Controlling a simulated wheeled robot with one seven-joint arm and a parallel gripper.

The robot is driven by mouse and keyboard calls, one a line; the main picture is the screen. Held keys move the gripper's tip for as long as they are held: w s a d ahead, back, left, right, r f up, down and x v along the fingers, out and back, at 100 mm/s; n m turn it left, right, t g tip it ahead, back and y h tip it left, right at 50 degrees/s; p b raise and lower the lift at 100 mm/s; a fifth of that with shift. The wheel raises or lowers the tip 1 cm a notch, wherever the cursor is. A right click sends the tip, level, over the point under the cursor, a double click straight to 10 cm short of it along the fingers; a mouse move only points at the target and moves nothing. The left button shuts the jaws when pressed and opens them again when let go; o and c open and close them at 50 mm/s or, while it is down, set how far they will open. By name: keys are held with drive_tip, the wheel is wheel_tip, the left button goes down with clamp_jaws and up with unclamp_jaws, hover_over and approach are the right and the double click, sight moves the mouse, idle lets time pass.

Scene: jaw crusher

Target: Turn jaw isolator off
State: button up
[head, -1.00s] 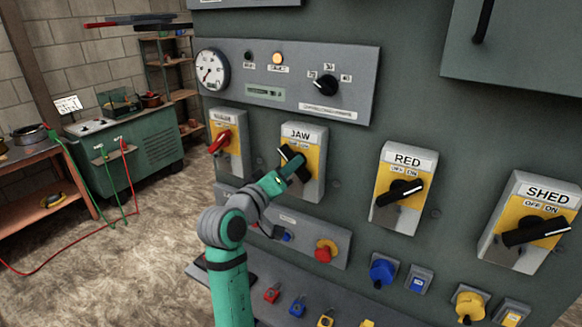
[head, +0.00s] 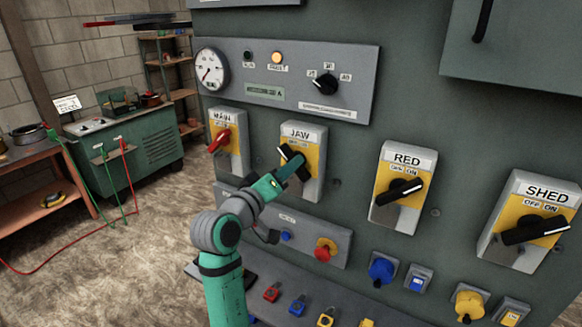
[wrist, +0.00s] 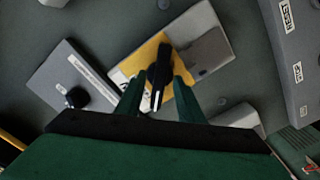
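The jaw isolator (head: 314,168) is a grey box with a yellow plate and a JAW label, in the middle of the head view. Its black handle (head: 286,152) slants from upper left to lower right. In the wrist view the handle (wrist: 158,73) shows a white mark at its near end, which points towards the upper left of the plate as seen from the head. My gripper (head: 293,170) is at this handle. In the wrist view its two green fingers (wrist: 158,85) stand either side of the handle, with gaps visible. My fingers partly hide the handle in the head view.
The red MAIN handle (head: 219,141) is to the left. The RED isolator (head: 402,187) and SHED isolator (head: 532,222) are to the right. Below are a red button (head: 325,250) and a ledge with coloured padlocks (head: 298,306). Open floor lies left.

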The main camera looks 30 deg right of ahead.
drive_tip(key=v, duration=0.9)
drive_tip(key=shift+s, duration=0.15)
drive_tip(key=shift+f, duration=0.15)
drive_tip(key=a+f+n+t+y, duration=0.2)
drive_tip(key=a+f+n, duration=0.1)
drive_tip(key=f, duration=0.6)
drive_tip(key=a+f+n+t+y, duration=0.2)
drive_tip(key=a+f+t, duration=0.1)
drive_tip(key=f, duration=0.5)
drive_tip(key=s+a+f+n+t+y, duration=0.1)
drive_tip(key=s+a+f+y, duration=0.25)
drive_tip(key=f, duration=0.45)
drive_tip(key=s+a+f+n+t+y, duration=0.1)
drive_tip(key=s+a+f+y, duration=0.2)
drive_tip(key=s+a+f, duration=0.3)
drive_tip(key=s+a+f+m+y, duration=0.15)
drive_tip(key=s+a+f, duration=0.25)
drive_tip(key=s, duration=0.7)
drive_tip(key=s+a+f+y, duration=0.3)
drive_tip(key=s+a+f, duration=0.1)
drive_tip(key=s, duration=0.7)
drive_tip(key=s+r+m, duration=0.2)
drive_tip(key=s, duration=0.6)
drive_tip(key=shift+a+m+g+y, duration=0.15)
drive_tip(key=shift+m+g+y, duration=0.15)
drive_tip(key=shift+m, duration=0.05)
